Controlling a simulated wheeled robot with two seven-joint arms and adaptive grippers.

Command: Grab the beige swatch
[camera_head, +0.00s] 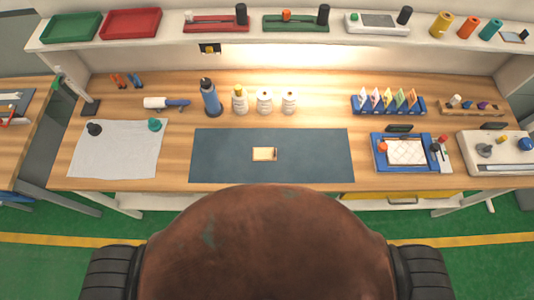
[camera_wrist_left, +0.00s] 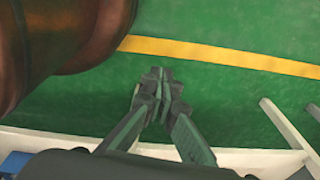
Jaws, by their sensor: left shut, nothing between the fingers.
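A small beige rectangle with a darker edge (camera_head: 265,154), which may be the beige swatch, lies flat near the middle of the dark blue-grey mat (camera_head: 215,160). Several upright coloured cards (camera_head: 388,100) stand in a blue rack (camera_head: 362,106) to the right; some look pale, but their exact colours are hard to tell. My left gripper (camera_wrist_left: 158,78) shows in the left wrist view, shut and empty above the green floor, away from the mat. Neither gripper shows in the head view. The right gripper is not in view.
A blue bottle (camera_head: 210,98) and several white bottles (camera_head: 264,101) stand behind the mat. A blue tray (camera_head: 375,155) sits right. A shelf (camera_head: 260,44) runs along the back.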

